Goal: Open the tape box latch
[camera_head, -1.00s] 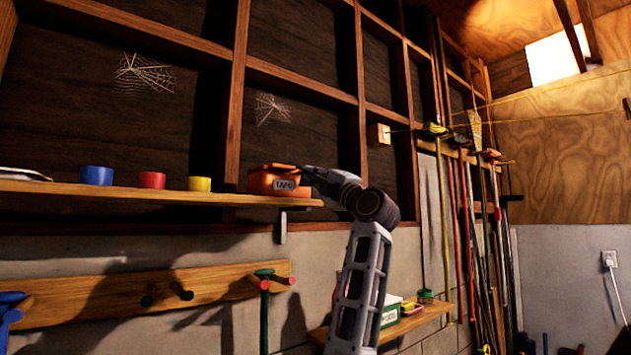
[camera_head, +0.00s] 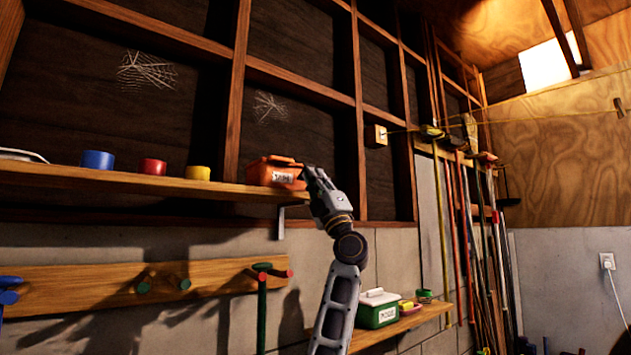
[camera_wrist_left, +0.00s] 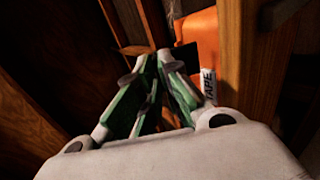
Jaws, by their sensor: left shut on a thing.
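The orange tape box (camera_head: 262,174) with a white label stands on the upper wooden shelf, its lid looking closed. In the left wrist view the orange box (camera_wrist_left: 202,28) and its TAPE label (camera_wrist_left: 208,85) show at the upper right. A small dark part (camera_wrist_left: 185,57), perhaps the latch, shows beside the fingertips. My left gripper (camera_head: 311,171) is at the box's right end. In the left wrist view its green-lined fingers (camera_wrist_left: 157,58) converge, shut on what seems to be the latch; the contact is hard to see. My right gripper is out of view.
Blue (camera_head: 97,160), red (camera_head: 153,166) and yellow (camera_head: 199,172) cups stand left of the box on the shelf (camera_head: 130,181). Wooden wall posts (camera_head: 358,100) rise behind. A green box (camera_head: 376,311) sits on a lower shelf at right. Long-handled tools hang further right.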

